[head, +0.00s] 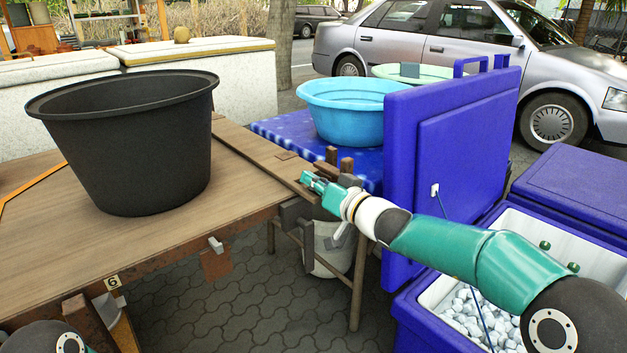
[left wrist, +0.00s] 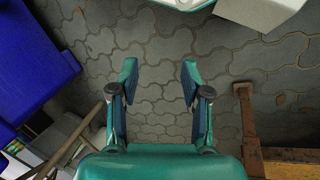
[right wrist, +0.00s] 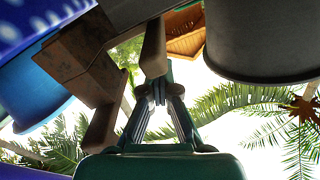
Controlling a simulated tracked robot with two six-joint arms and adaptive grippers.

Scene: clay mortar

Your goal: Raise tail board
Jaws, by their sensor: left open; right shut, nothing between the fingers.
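A brown wooden board (head: 255,152) lies level along the right edge of the wooden table (head: 120,235); I take it for the tail board. Brown upright pegs (head: 347,166) stand near its near end. My right gripper (head: 308,178) is shut and empty at that end, by the pegs. In the right wrist view, looking up, the shut fingertips (right wrist: 159,82) are just under a brown wooden piece (right wrist: 152,50); I cannot tell if they touch it. My left gripper (left wrist: 160,72) is open and empty above the paving; its fingers are outside the head view.
A large black tub (head: 130,145) stands on the table. A light blue basin (head: 350,108) stands on a blue-covered table. A blue cooler's raised lid (head: 450,140) is close to my right arm, with its ice-filled box (head: 425,295) below. A whitish bucket (head: 330,250) stands under the pegs.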

